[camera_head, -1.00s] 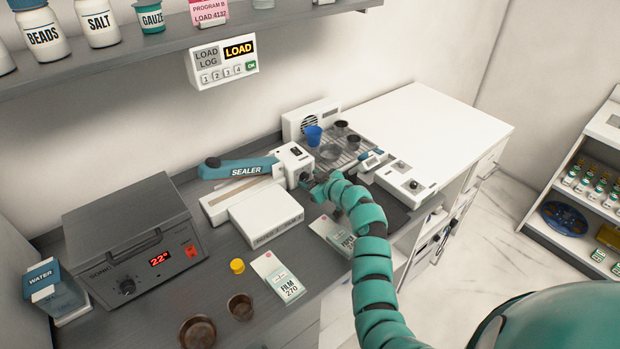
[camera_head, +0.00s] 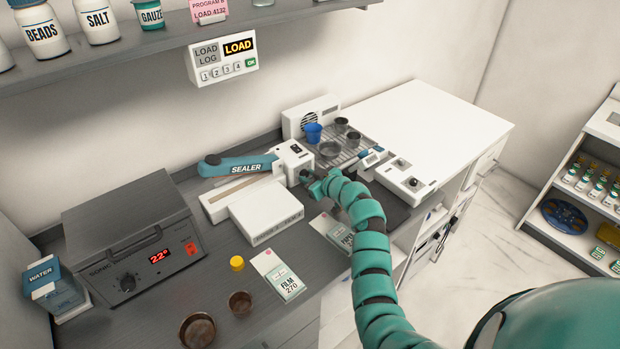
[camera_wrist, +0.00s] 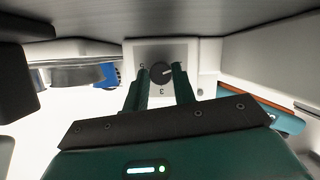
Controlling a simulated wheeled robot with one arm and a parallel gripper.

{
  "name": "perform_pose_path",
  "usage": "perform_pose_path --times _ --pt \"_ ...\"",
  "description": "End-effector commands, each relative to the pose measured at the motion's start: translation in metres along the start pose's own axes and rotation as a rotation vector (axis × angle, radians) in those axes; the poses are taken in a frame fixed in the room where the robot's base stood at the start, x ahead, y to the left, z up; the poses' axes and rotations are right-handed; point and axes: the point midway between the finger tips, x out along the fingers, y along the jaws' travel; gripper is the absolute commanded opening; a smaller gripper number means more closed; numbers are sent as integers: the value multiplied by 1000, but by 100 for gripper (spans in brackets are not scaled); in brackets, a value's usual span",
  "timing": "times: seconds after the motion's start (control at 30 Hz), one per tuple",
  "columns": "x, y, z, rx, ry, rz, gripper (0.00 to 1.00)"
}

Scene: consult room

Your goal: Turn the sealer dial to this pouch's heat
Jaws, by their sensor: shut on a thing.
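The sealer (camera_head: 245,170), with a teal lever arm and a white end block, stands at the middle of the counter. Its dark round dial (camera_wrist: 162,73) is on a white face in the wrist view; a 3 shows below it and its light pointer mark points right and slightly up. My gripper (camera_head: 308,177) is at the end block; in the wrist view its two fingers (camera_wrist: 162,80) are shut on the dial, one on each side. A pouch marked FILM 270 (camera_head: 285,280) lies in front of the sealer. A second pouch (camera_head: 336,232) lies partly behind my arm, its print partly hidden.
A grey sonic bath (camera_head: 130,240) reading 22° stands at left. A yellow cap (camera_head: 237,263) and two brown cups (camera_head: 198,331) are at the front. A tray (camera_head: 345,160) with a blue cup (camera_head: 313,132) and a white device (camera_head: 405,180) are right of the sealer.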

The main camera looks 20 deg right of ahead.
Motion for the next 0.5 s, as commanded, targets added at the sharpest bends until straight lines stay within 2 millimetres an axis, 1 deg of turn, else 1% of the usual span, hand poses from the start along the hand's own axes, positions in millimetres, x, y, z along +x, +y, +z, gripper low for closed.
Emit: perform_pose_path --times 0.03,0.27,0.5 --pt "1 0 3 11 1 -4 3" --pt "3 0 7 123 7 -50 3" --pt "3 3 9 319 21 -127 3"
